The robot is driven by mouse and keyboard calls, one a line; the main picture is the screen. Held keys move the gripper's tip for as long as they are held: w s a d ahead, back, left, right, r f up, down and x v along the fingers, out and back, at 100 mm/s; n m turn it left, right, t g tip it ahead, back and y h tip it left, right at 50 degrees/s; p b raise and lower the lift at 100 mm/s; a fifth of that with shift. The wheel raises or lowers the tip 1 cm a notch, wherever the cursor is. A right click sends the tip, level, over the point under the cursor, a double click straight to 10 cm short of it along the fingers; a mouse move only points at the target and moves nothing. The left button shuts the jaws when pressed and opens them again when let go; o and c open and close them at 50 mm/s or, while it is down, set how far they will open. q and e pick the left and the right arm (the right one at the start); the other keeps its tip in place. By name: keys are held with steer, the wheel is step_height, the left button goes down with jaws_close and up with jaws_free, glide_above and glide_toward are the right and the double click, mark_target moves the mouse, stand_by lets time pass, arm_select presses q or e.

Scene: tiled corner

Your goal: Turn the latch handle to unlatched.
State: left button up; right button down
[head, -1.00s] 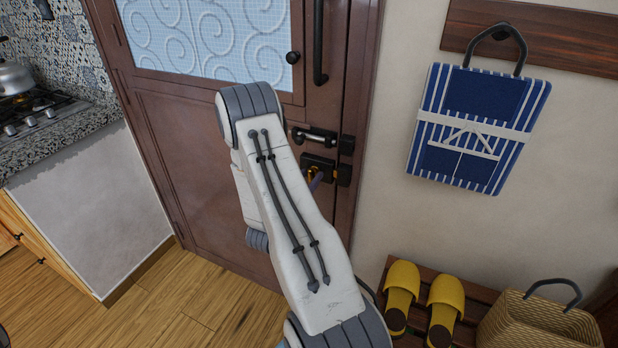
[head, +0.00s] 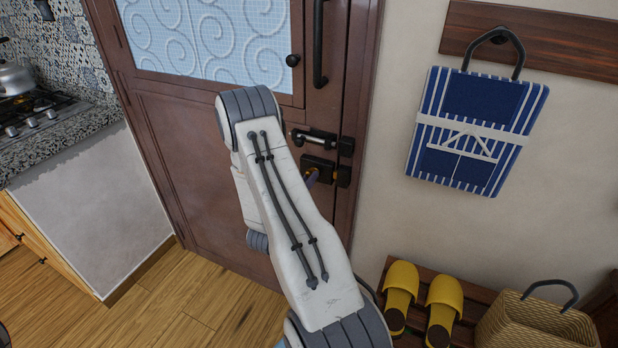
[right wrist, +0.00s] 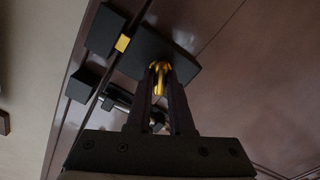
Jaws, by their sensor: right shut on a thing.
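The latch is a black case (head: 318,163) on the brown door (head: 215,195), near its right edge. In the right wrist view, its case (right wrist: 170,55) carries a gold handle (right wrist: 160,82). My right gripper (right wrist: 161,88) is shut on this handle, with one dark finger on each side. A gold piece (right wrist: 123,43) shows in the gap between the case and a black block (right wrist: 105,30) beside it. In the head view my right gripper (head: 312,177) is small and partly hidden by my arm. My left gripper is out of view.
A slide bolt (head: 314,137) sits just above the latch, and a long dark pull handle (head: 320,45) is higher. A blue striped bag (head: 470,105) hangs to the right. Yellow slippers (head: 443,300) and a basket (head: 540,325) are below. A stove counter (head: 60,135) stands left.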

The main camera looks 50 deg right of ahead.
steer(key=n+p, duration=0.4)
steer(key=n, duration=0.8)
steer(key=shift+w, duration=0.15)
stand_by(0.3)
steer(key=c, duration=0.8)
jaws_free()
steer(key=shift+a+f, duration=0.1)
steer(key=b+v, duration=0.2)
steer(key=v, duration=0.8)
